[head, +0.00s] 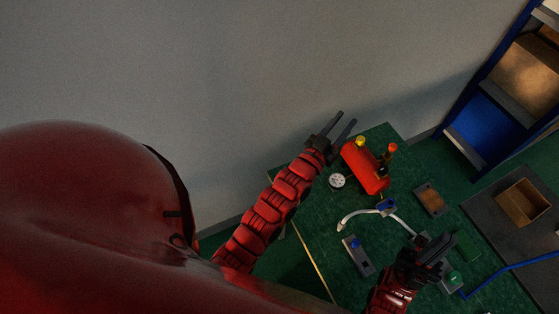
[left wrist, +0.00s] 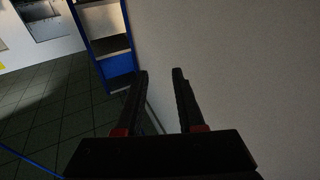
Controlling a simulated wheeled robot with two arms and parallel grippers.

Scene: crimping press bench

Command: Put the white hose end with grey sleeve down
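The white hose (head: 351,216) curves over the green bench, past a small blue part. Its left end is free. Its right end runs up to my right gripper (head: 436,249) in the head view. That gripper looks shut on this end, low over the right part of the bench. The grey sleeve cannot be made out clearly and seems hidden by the dark fingers. My left gripper (head: 345,120) is open and empty beyond the bench's back left corner, near the wall. Its two parted fingers also show in the left wrist view (left wrist: 160,75), with nothing between them.
A red tank (head: 365,169) with yellow and red-orange tops stands at the back, with a round white gauge (head: 337,181) beside it. A blue part (head: 386,206), a grey box (head: 357,254) and a brown-topped block (head: 431,199) are on the bench (head: 310,226). A cardboard box (head: 522,203) is at right.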

